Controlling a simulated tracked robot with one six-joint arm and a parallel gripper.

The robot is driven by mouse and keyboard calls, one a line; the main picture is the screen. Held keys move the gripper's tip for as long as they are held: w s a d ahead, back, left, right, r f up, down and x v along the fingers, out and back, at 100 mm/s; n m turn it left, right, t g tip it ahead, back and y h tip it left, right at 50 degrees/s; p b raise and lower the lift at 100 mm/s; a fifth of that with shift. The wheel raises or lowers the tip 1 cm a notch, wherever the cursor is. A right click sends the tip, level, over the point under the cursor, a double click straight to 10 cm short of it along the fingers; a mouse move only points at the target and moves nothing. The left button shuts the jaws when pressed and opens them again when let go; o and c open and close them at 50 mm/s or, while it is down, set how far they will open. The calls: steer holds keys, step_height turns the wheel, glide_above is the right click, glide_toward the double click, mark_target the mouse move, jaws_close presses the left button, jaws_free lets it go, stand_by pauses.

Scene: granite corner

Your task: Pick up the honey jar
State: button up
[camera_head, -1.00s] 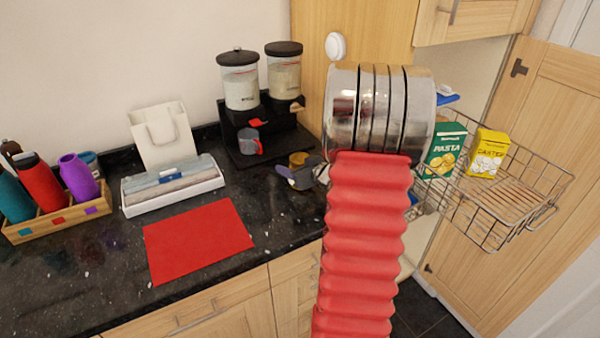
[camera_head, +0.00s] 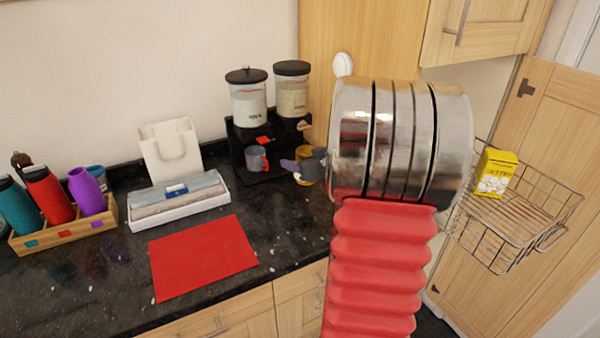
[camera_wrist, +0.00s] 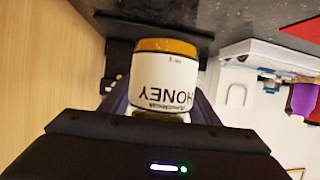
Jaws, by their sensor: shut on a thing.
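The honey jar (camera_wrist: 162,80) stands out in the wrist view, with an amber band at the top of the picture and a white label reading HONEY upside down. My gripper (camera_wrist: 155,108) has a jaw on each side of the jar and is shut on it. In the head view, my gripper (camera_head: 305,165) is at the back right of the counter, and a yellow bit of the jar (camera_head: 317,172) shows beside its jaws. The rest of the jar is hidden there. I cannot tell whether the jar touches the counter.
A wire basket with a yellow box (camera_head: 494,173) is at the right.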

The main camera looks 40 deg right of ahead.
steer(key=shift+r, duration=0.85)
steer(key=shift+a, duration=0.1)
steer(key=w+a+r+n+y, duration=0.1)
steer(key=w+a+y, duration=0.1)
steer(key=w+a, duration=0.5)
steer(key=w+a+n+y, duration=0.15)
steer(key=w+a, duration=0.25)
steer(key=a, duration=0.8)
steer(key=w+a+n+y, duration=0.2)
steer(key=a+n+y, duration=0.1)
steer(key=a, duration=1.9)
steer(key=shift+w+r, duration=0.35)
steer(key=shift+w, duration=0.05)
steer(key=shift+a, duration=0.1)
